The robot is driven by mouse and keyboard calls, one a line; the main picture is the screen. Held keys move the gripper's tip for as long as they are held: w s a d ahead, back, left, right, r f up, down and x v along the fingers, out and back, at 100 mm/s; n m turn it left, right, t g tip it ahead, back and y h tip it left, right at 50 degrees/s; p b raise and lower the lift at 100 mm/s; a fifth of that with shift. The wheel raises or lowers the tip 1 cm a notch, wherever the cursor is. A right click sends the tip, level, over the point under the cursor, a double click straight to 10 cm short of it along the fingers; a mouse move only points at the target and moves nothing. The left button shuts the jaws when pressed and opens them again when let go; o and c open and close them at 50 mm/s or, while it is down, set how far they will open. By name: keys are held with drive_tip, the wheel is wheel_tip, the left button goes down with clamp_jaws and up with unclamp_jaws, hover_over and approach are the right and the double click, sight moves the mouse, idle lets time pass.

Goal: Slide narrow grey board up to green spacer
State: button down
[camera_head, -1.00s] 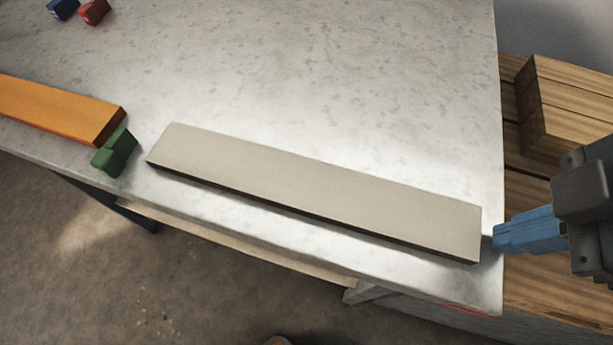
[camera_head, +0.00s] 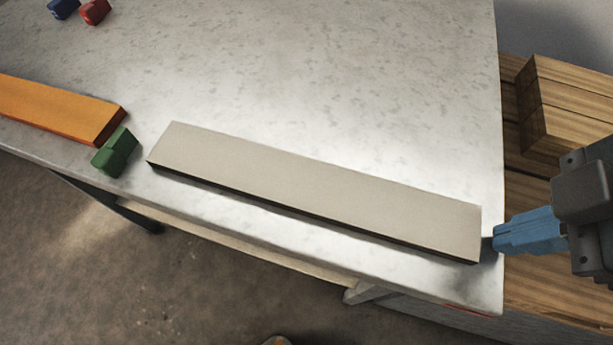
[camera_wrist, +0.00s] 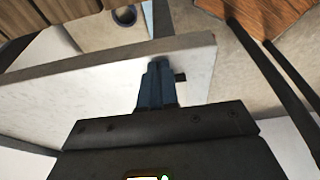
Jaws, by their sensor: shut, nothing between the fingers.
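The narrow grey board (camera_head: 315,190) lies flat on the speckled light table, slanting from upper left to lower right along the front edge. The green spacer (camera_head: 115,152) sits to the left of the board's left end, with a small gap of bare table between them. My gripper (camera_head: 494,240) is shut and empty, with blue fingers, at the board's right end. The tip is very close to that end; I cannot tell whether it touches. In the wrist view the shut blue fingers (camera_wrist: 158,66) show in front of the table edge; I cannot make out the board there.
An orange board (camera_head: 55,108) lies beyond the spacer at the left, its end by the spacer. Blue (camera_head: 62,8) and red (camera_head: 95,11) blocks stand at the upper left. Stacked timber (camera_head: 565,110) lies right of the table (camera_head: 330,80), whose middle is clear.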

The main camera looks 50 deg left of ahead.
sight(451, 224)
drive_tip(key=shift+s+a, duration=0.1)
drive_tip(key=shift+a, duration=0.05)
drive_tip(key=shift+s+a, duration=0.4)
drive_tip(key=shift+a, duration=0.15)
drive_tip(key=shift+s+a+p, duration=0.2)
drive_tip(key=shift+a+p, duration=0.1)
drive_tip(key=shift+p, duration=0.05)
drive_tip(key=shift+s+a, duration=0.2)
drive_tip(key=shift+a, duration=0.05)
drive_tip(key=shift+s+a+p, duration=0.35)
drive_tip(key=shift+s+a, duration=0.3)
drive_tip(key=shift+a, duration=0.3)
drive_tip(key=shift+s+a+p, duration=0.3)
drive_tip(key=shift+s+a, duration=0.3)
drive_tip(key=shift+a, duration=0.35)
drive_tip(key=shift+w+d, duration=0.1)
drive_tip(key=shift+w+d, duration=0.5)
drive_tip(key=shift+d, duration=0.25)
drive_tip(key=shift+r+p, duration=2.6)
drive_tip(key=shift+r, duration=0.4)
